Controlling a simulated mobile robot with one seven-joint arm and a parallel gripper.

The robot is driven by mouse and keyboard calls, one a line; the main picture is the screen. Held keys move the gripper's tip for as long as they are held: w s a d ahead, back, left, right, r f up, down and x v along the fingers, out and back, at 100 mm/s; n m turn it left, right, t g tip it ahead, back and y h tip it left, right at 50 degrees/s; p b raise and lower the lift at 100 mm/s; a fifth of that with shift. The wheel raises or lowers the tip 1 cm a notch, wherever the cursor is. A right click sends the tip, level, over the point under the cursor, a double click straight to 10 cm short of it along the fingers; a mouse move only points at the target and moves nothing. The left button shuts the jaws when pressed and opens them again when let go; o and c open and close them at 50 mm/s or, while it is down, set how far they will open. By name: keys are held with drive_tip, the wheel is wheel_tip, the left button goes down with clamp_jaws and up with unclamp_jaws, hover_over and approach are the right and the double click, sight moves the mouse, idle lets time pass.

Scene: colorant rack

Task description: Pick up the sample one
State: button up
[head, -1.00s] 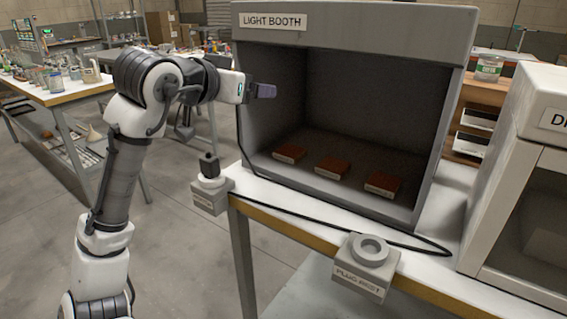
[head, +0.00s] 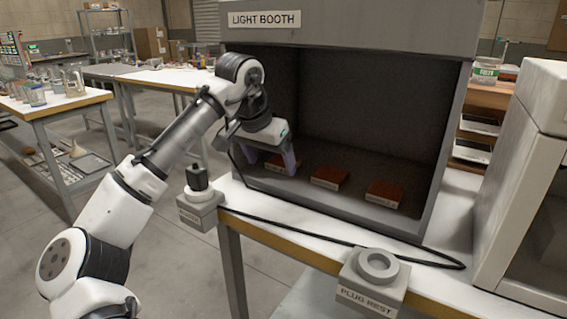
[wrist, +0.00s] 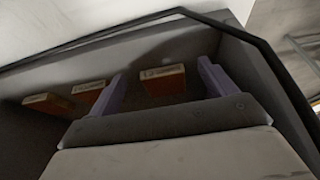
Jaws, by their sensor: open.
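Three reddish-brown sample blocks with pale labelled fronts sit in a row on the light booth floor. The left one, sample one (head: 277,167), is partly hidden by my gripper (head: 271,160); in the wrist view sample one (wrist: 163,84) shows between the fingers, its label too small to read surely. The middle sample (head: 329,178) and right sample (head: 386,194) stand clear to the right. My gripper is open, its purple fingers pointing down near the left sample. In the wrist view the fingers (wrist: 160,74) appear either side of it; I cannot tell whether they touch it.
The grey light booth (head: 340,228) walls and top enclose the samples, with its left side wall close to my arm. A black cable runs along the bench (head: 290,232) from the switch box (head: 200,212) past the plug rest (head: 372,275).

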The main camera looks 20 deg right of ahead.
sight(281, 162)
drive_tip(key=w+d, duration=0.2)
drive_tip(key=d, duration=0.1)
drive_tip(key=shift+w+d+f, duration=0.3)
drive_tip(key=shift+w+f, duration=0.05)
drive_tip(key=shift+w, duration=0.05)
drive_tip(key=shift+f, duration=0.2)
drive_tip(key=shift+d, duration=0.1)
drive_tip(key=shift+c, duration=0.4)
drive_tip(key=c, duration=1)
